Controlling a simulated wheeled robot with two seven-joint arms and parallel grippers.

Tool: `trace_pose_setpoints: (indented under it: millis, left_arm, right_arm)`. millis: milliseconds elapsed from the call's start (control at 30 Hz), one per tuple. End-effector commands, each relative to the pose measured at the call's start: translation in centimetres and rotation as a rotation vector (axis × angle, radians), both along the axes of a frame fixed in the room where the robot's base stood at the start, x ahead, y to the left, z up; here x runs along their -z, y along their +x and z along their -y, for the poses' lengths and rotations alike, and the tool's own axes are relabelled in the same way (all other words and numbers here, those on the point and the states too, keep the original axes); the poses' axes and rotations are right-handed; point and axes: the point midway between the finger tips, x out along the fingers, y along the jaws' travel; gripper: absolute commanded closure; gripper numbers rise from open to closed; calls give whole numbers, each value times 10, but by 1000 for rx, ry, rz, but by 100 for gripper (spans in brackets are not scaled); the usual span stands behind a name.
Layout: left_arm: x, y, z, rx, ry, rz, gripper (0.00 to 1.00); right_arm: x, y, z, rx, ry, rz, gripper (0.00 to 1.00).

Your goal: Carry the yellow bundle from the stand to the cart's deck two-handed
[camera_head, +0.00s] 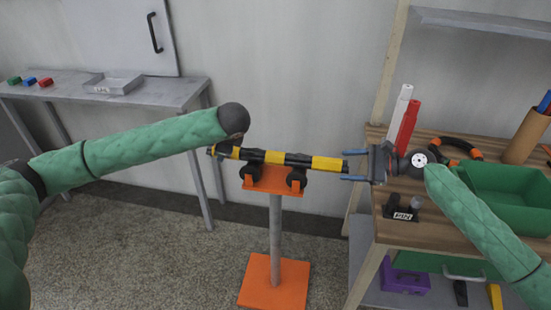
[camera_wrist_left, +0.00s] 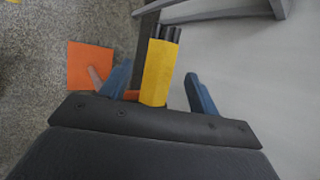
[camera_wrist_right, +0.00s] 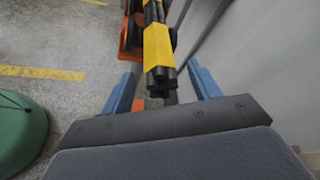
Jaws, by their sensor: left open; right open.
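The yellow bundle (camera_head: 275,157), black rods with yellow bands, lies level across the top of the orange stand (camera_head: 275,220). My right gripper (camera_head: 345,166) is open at the bundle's right end. In the right wrist view the bundle's black end (camera_wrist_right: 161,84) lies between the spread blue fingers (camera_wrist_right: 162,88), with gaps on both sides. My left gripper is largely hidden behind its wrist in the head view. The left wrist view shows it open (camera_wrist_left: 158,88), with the bundle's yellow left end (camera_wrist_left: 157,72) between its fingers. No cart is clearly identifiable.
A wooden bench (camera_head: 395,225) at right holds a green bin (camera_head: 505,195), red and white tubes and an orange-black ring. A grey table (camera_head: 160,95) at back left holds a tray and small blocks. A wall stands close behind the stand. Floor left of the stand is clear.

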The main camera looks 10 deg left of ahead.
Motion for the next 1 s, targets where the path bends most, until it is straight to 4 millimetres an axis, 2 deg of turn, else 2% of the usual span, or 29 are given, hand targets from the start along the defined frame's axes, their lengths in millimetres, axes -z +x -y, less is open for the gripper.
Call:
trace_pose_setpoints:
  millis: [100,300,733,1000]
  left_arm:
    - [14,7,-7,-1,1,-2,39]
    - [29,17,-13,0,0,-1,39]
    - [34,20,-16,0,0,0,39]
    - [34,20,-16,0,-1,0,92]
  right_arm:
    - [5,3,-16,-2,0,1,39]
    - [12,7,-33,0,0,-1,39]
    - [14,9,-39,1,-1,0,39]
    - [14,9,-39,0,0,0,92]
